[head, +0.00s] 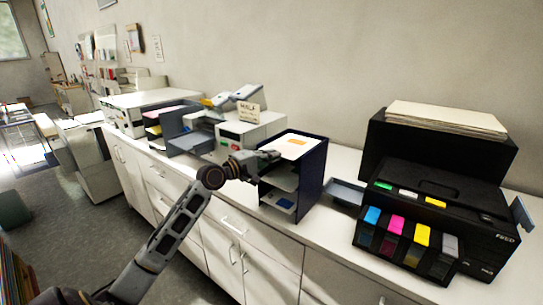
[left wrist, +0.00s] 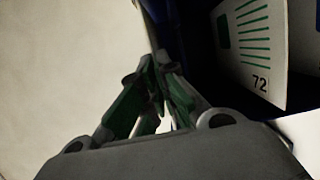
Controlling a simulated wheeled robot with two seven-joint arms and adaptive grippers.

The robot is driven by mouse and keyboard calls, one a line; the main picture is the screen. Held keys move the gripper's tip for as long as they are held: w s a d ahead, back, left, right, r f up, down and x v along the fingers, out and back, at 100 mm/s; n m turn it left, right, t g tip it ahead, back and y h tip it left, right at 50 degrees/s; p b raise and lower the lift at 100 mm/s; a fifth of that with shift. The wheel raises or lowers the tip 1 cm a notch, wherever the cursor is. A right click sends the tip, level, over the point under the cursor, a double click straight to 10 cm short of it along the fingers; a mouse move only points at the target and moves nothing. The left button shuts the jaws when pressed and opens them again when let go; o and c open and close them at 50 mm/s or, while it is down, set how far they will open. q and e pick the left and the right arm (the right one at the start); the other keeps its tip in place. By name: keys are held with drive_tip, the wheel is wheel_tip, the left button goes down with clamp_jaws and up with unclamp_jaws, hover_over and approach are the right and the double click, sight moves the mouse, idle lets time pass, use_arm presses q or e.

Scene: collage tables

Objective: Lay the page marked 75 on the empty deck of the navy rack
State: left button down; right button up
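The navy rack (head: 312,178) stands on the white counter, its open decks facing me. A pale page with an orange patch (head: 297,146) lies flat at the rack's top level; its number is unreadable. My left gripper (head: 270,157) is at this page's near left edge. In the left wrist view its fingers (left wrist: 155,68) are closed together, apparently on the page's thin edge, seen edge-on. A page marked 72 (left wrist: 256,45) with green lines shows inside the dark rack. A page with a blue patch (head: 285,203) lies on the bottom deck. My right gripper is out of view.
A black printer (head: 440,205) with coloured cartridges stands at right, a paper stack (head: 445,118) behind it. A grey tray (head: 345,192) lies between rack and printer. A white machine (head: 250,135) with a sign stands left of the rack.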

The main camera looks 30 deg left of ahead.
use_arm(q)
drive_tip(key=shift+f+b, duration=0.95)
drive_tip(key=shift+f, duration=0.25)
drive_tip(key=c, duration=1.6)
unclamp_jaws()
drive_tip(key=shift+o, duration=0.2)
drive_tip(key=shift+s, duration=0.15)
drive_tip(key=v, duration=1.1)
drive_tip(key=shift+s+a, duration=0.15)
drive_tip(key=shift+s, duration=0.2)
drive_tip(key=shift+m, duration=0.3)
